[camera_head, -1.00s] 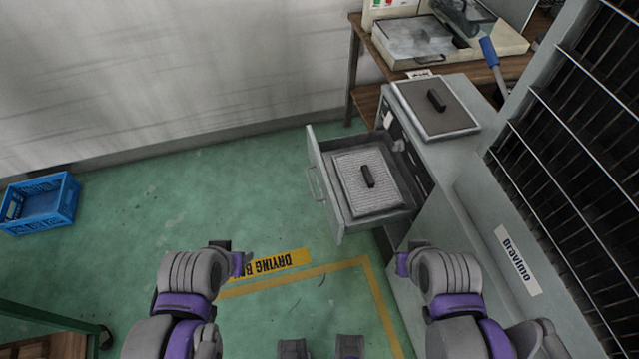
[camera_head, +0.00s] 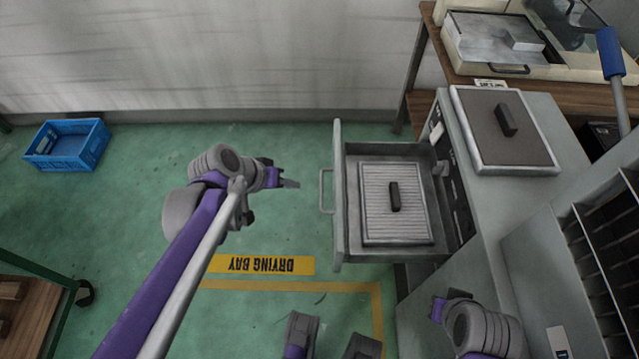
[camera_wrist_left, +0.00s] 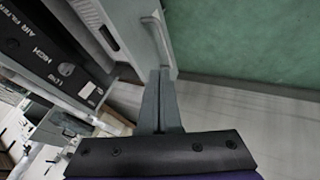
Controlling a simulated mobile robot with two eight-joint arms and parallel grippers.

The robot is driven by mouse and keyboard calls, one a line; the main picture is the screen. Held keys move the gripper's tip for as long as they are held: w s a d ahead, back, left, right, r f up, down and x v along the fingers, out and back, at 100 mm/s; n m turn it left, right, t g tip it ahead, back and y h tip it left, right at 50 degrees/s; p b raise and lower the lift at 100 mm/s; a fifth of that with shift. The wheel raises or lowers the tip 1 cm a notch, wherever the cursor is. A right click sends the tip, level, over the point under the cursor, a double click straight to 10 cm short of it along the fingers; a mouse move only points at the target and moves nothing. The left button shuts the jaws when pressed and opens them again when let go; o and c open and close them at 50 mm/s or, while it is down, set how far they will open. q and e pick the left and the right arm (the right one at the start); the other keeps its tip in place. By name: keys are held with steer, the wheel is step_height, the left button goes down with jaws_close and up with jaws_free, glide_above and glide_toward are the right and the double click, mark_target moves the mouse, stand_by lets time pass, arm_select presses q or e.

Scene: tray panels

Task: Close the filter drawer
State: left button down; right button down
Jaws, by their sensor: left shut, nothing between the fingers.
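The filter drawer (camera_head: 342,243) is pulled out to the left from the grey cabinet (camera_head: 513,190). A ribbed filter panel (camera_head: 375,225) with a black handle lies inside it. The drawer's bar handle (camera_head: 322,192) is on its left front face. My left gripper (camera_head: 292,184) is shut and empty, a little left of that handle, apart from it in the head view. In the left wrist view the shut fingers (camera_wrist_left: 160,85) point toward the handle (camera_wrist_left: 158,42); whether they touch cannot be told. My right gripper (camera_head: 437,306) is low beside the cabinet; its fingers are unclear.
A grey-brown panel (camera_head: 490,143) with a black handle lies on the cabinet top. A wooden bench (camera_head: 470,82) with equipment stands behind. A dark slotted rack (camera_head: 610,240) is at right. A blue crate (camera_head: 66,146) sits far left.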

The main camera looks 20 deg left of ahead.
arm_select(q)
steer(key=b+x, duration=0.1)
steer(key=x, duration=0.2)
steer(key=d+b+x, duration=0.1)
steer(key=x, duration=0.3)
steer(key=d+r+b+x, duration=0.1)
steer(key=x, duration=0.2)
steer(key=shift+w+d+f, duration=0.1)
steer(key=shift+d+f, duration=0.15)
steer(key=shift+d, duration=0.05)
steer(key=shift+w+d+r, duration=0.1)
steer(key=shift+w+d, duration=0.1)
steer(key=shift+d, duration=0.3)
steer(key=w+d, duration=0.3)
steer(key=d, duration=1)
steer(key=w+d+p, duration=0.1)
steer(key=w+d, duration=0.3)
steer(key=d, duration=0.9)
steer(key=shift+w, duration=0.25)
steer(key=shift+d, duration=0.25)
steer(key=shift+a, duration=0.1)
